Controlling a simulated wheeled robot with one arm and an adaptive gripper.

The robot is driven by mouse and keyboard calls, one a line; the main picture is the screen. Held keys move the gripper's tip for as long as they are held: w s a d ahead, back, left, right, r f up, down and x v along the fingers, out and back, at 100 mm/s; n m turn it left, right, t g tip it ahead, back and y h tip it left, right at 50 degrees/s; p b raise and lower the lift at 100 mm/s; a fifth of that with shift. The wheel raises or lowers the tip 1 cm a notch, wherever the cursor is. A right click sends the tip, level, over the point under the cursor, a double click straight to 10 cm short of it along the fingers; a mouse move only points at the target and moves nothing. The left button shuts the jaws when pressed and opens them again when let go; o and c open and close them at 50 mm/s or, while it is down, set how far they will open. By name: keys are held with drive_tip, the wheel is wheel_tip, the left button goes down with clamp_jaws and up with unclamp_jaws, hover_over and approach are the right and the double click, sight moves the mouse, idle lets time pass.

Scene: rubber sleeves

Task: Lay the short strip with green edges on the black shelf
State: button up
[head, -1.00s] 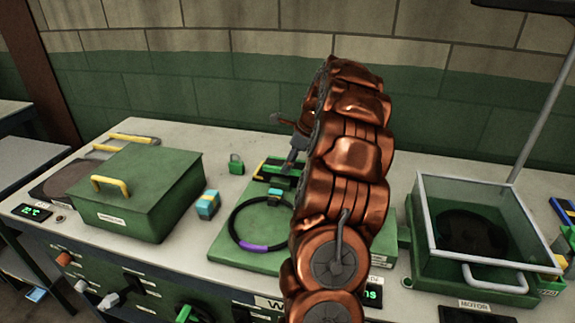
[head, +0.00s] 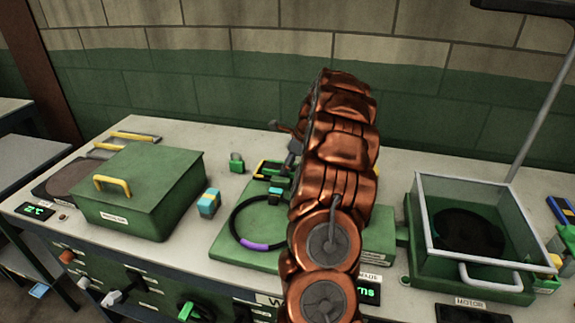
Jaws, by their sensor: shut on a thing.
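My gripper (head: 290,166) shows small and dark, partly hidden behind my copper-coloured arm. It points down over the back of the green board (head: 222,247) in the middle of the bench. It is shut on a small green-and-dark piece (head: 281,181) that seems to be the short strip with green edges; its outline is too small to be sure. I cannot tell whether the piece touches what is under it. A dark shelf-like edge (head: 530,5) shows at the top right; I cannot tell whether it is the black shelf.
A yellow-edged dark holder (head: 262,168), a blue-topped block (head: 208,203) and a black ring (head: 235,228) with a purple part are close by. A green box (head: 140,195) stands left; a clear-walled green case (head: 480,235) stands right.

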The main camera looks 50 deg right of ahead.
drive_tip(key=o, duration=0.9)
drive_tip(key=shift+f, duration=0.1)
drive_tip(key=b+v, duration=0.2)
drive_tip(key=v, duration=1)
drive_tip(key=w+a+r+n+g, duration=0.15)
drive_tip(key=a+n, duration=0.55)
drive_tip(key=a, duration=0.9)
drive_tip(key=s+a+n+g, duration=0.15)
drive_tip(key=a+n, duration=0.25)
drive_tip(key=a, duration=0.5)
drive_tip(key=s+a+n, duration=0.3)
drive_tip(key=a+n, duration=0.2)
drive_tip(key=a, duration=0.3)
drive_tip(key=s+a+f+n+g, duration=0.1)
drive_tip(key=s+a+f+n, duration=0.2)
drive_tip(key=s, duration=0.5)
drive_tip(key=s+a+f+n+g+h, duration=0.1)
drive_tip(key=s+a+f+n, duration=0.2)
drive_tip(key=s+a+n, duration=0.2)
drive_tip(key=s+a+f+n+h, duration=0.1)
drive_tip(key=s+a+f+n, duration=0.2)
drive_tip(key=s+n, duration=0.3)
drive_tip(key=shift+s+a+n+g, duration=0.15)
drive_tip(key=shift+s+a+g, duration=0.1)
drive_tip(key=shift+s, duration=1)
drive_tip(key=shift+s+a+n+g, duration=0.15)
drive_tip(key=shift+s+a, duration=0.05)
drive_tip(key=shift+s, duration=1)
